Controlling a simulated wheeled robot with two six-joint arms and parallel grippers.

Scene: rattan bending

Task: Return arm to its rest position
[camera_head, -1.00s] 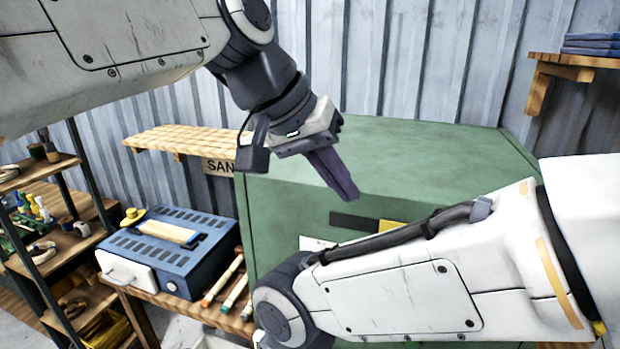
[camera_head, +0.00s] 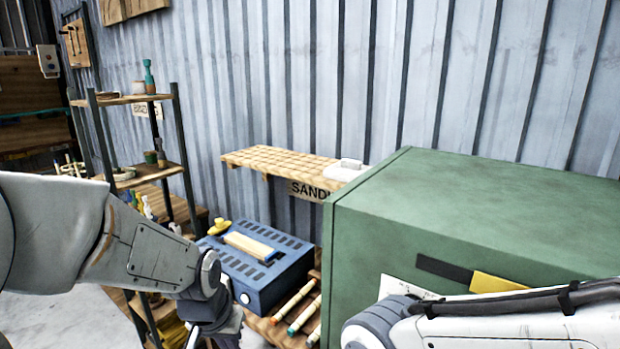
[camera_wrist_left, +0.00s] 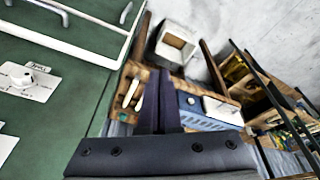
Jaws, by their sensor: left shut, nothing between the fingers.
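My left gripper (camera_wrist_left: 161,78) shows in the left wrist view with its two dark fingers together and nothing between them. It hangs above the floor-side edge of the green cabinet and the wooden bench. In the head view my left arm comes in from the left and bends down at the lower edge, so its fingers are out of that picture. My right arm comes in at the lower right in front of the green cabinet (camera_head: 440,195). The right gripper is not in view.
A blue box machine (camera_head: 262,287) stands on a bench with several rods (camera_head: 296,304) beside it. A wooden wall shelf (camera_head: 275,160) and a shelving rack (camera_head: 178,150) stand behind. An open-topped box (camera_wrist_left: 176,43) is below the left gripper.

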